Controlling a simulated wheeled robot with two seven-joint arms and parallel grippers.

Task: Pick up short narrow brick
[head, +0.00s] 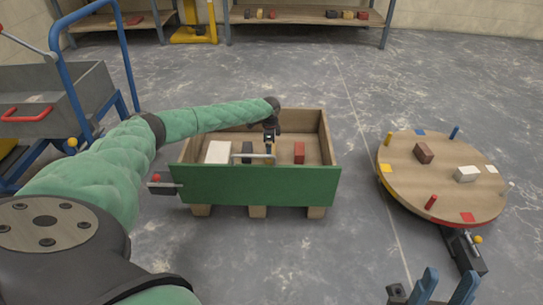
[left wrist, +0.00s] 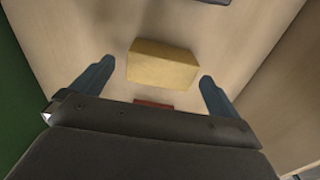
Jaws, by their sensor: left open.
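A wooden tub with a green front wall (head: 258,186) stands on the floor at the middle. Inside it are a white block (head: 218,152), a dark block (head: 247,151) and a red brick (head: 299,152). My left gripper (head: 269,145) reaches down into the tub between the dark block and the red brick. In the left wrist view a yellow brick (left wrist: 162,65) lies ahead of and between the open fingers (left wrist: 155,82), not gripped. A reddish brick (left wrist: 153,103) is mostly hidden behind the gripper body. I cannot tell which brick is the short narrow one. My right gripper (head: 448,283) is open at the bottom right.
A round wooden turntable (head: 440,190) with coloured pegs, a brown brick (head: 424,152) and a white brick (head: 467,174) stands at right. A blue-framed cart (head: 60,100) is at left. Shelves (head: 300,15) line the back. Floor between tub and turntable is clear.

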